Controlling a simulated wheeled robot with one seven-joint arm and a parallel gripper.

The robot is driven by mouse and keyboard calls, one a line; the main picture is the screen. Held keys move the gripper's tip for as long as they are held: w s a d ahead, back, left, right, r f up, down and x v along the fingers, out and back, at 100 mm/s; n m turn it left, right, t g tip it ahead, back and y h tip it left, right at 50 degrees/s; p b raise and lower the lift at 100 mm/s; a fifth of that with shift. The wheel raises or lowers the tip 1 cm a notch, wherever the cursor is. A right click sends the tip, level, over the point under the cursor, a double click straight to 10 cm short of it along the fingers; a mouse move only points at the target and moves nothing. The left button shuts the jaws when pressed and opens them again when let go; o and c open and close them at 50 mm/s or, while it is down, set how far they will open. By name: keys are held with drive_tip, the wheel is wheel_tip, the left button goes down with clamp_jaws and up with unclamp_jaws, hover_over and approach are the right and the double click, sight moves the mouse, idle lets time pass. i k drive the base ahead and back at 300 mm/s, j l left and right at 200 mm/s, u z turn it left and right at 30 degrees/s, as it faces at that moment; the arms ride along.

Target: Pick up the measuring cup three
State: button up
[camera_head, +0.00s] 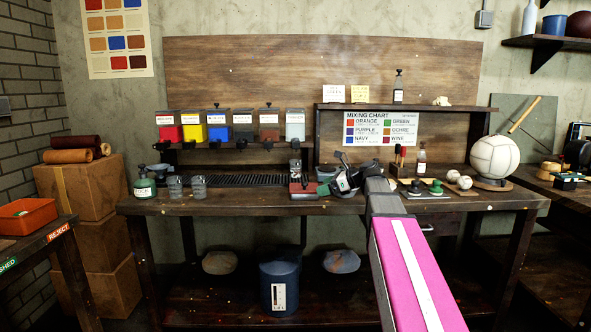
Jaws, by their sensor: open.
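Two clear measuring cups stand upright side by side on the left of the workbench, a left one (175,188) and a right one (198,188). Another small clear cup (295,168) shows by the drip grate, just behind a red-topped device (302,188). I cannot read which cup is number three. My gripper (335,180) is open over the middle of the bench, right of the red device and apart from all the cups. My arm reaches in from the lower right and hides part of the bench.
Several paint dispensers (216,125) hang above the dark grate (235,180). Stamps (436,187) and a white ball (493,158) are on the right. The bench front (240,203) before the grate is clear.

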sight(296, 164)
drive_tip(key=i, duration=1)
